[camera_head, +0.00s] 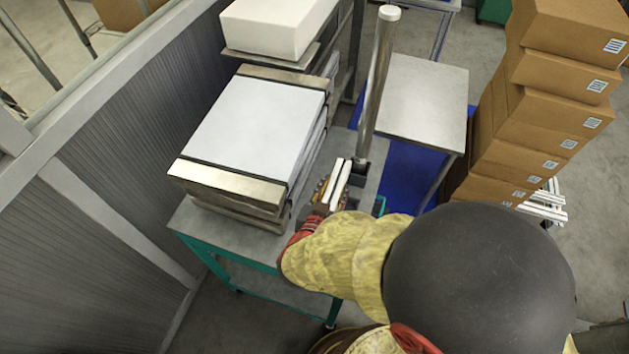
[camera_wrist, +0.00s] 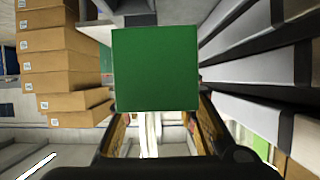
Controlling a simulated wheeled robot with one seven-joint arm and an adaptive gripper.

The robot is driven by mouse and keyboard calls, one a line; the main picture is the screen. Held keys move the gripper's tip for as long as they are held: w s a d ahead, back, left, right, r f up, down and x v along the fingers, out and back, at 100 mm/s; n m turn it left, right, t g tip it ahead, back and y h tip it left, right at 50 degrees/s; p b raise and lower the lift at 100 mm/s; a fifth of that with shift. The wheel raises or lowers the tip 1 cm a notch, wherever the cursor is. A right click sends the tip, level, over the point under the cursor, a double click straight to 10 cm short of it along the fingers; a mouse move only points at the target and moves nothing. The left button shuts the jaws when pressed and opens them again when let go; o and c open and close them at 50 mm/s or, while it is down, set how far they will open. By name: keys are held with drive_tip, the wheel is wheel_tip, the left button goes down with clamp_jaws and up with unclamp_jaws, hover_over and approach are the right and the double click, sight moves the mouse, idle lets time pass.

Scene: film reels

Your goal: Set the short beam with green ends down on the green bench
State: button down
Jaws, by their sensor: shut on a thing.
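My gripper (camera_head: 325,198) is low over the grey top of the green-framed bench (camera_head: 230,236), to the right of the panel stack, and largely hidden by my arm in the head view. In the wrist view my gripper (camera_wrist: 160,118) is shut, with a square green end of the short beam (camera_wrist: 155,68) between its fingers. The rest of the beam is hidden behind that end. From the head view I cannot tell whether the beam touches the bench.
Banded white panels (camera_head: 250,118) fill the bench's left part. A metal post (camera_head: 378,85) stands in a dark base close beyond my gripper. Two white strips (camera_head: 340,184) show beside my gripper. A grey table (camera_head: 423,95) and stacked cartons (camera_head: 550,115) are to the right.

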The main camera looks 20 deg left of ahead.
drive_tip(key=w+a+f+b, duration=0.1)
drive_tip(key=w+f, duration=0.1)
drive_tip(key=w+a+f+b, duration=0.1)
drive_tip(key=w+a+f, duration=0.1)
drive_tip(key=w, duration=0.1)
drive_tip(key=w+a+f+b, duration=0.1)
drive_tip(key=w+f, duration=0.1)
drive_tip(key=f, duration=0.1)
drive_tip(key=shift+w+a+f, duration=0.1)
drive_tip(key=shift+w+a, duration=0.15)
drive_tip(key=shift+w+a+f+b, duration=0.15)
drive_tip(key=shift+f+b, duration=0.25)
drive_tip(key=shift+f, duration=0.55)
drive_tip(key=shift+w+f+b, duration=0.1)
drive_tip(key=shift+f+b, duration=0.25)
drive_tip(key=shift+f, duration=0.55)
drive_tip(key=shift+f, duration=0.15)
drive_tip(key=c, duration=1.4)
unclamp_jaws()
